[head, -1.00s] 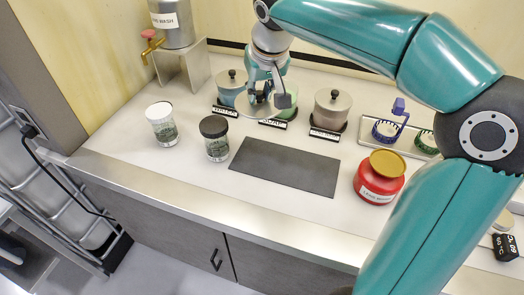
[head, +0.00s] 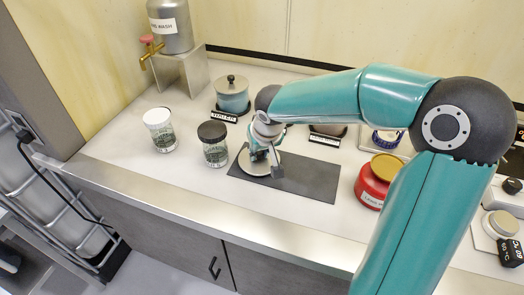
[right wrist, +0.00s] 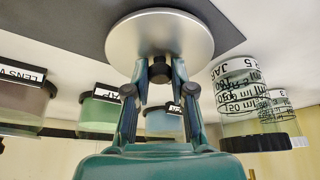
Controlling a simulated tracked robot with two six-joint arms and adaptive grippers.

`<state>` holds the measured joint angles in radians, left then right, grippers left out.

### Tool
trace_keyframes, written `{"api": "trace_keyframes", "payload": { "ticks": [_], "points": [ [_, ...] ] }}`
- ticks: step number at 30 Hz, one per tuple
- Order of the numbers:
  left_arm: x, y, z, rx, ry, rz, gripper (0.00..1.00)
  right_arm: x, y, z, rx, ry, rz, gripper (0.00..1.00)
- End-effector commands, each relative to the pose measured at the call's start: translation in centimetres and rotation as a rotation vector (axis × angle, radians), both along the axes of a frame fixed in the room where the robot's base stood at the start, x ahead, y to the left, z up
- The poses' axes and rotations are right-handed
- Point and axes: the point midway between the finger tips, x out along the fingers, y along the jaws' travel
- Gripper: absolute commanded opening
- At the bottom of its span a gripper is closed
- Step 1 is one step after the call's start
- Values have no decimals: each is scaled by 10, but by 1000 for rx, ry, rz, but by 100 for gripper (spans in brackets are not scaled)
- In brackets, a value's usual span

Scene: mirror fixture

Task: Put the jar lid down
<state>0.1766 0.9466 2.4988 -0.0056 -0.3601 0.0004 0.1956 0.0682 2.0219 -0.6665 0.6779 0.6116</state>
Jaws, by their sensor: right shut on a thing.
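The jar lid (head: 247,164) is a flat silver disc with a dark knob. It is level over the left end of the dark grey mat (head: 312,182). In the right wrist view the lid (right wrist: 160,30) hides part of the mat (right wrist: 222,22). My right gripper (right wrist: 160,82) is shut on the lid's knob, above the disc; it also shows in the head view (head: 266,158). I cannot tell whether the lid touches the mat. The green soap jar (right wrist: 98,112) shows in the right wrist view; my arm hides it in the head view. My left gripper is not in view.
Two glass jars, one white-capped (head: 160,130) and one black-capped (head: 213,145), stand left of the mat. The blue water jar (head: 232,97) stands behind. A red jar (head: 372,186) is right of the mat. The mat's right part is clear.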

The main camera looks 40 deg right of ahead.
Motion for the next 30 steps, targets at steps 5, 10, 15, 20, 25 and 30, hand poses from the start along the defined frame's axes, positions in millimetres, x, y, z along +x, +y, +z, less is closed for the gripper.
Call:
{"api": "trace_keyframes", "payload": {
  "ticks": [5,10,15,20,25,30],
  "points": [
    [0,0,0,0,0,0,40,0,0,-3,0,-1,0,0],
    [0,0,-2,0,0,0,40,0,0,-4,0,-1,0,0],
    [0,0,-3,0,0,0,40,0,1,-5,0,-1,1,42],
    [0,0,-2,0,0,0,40,0,1,-5,0,-1,1,49],
    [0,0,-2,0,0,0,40,0,1,-4,0,0,1,49],
    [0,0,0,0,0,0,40,-1,1,4,-1,-4,1,49]
  ]
}}
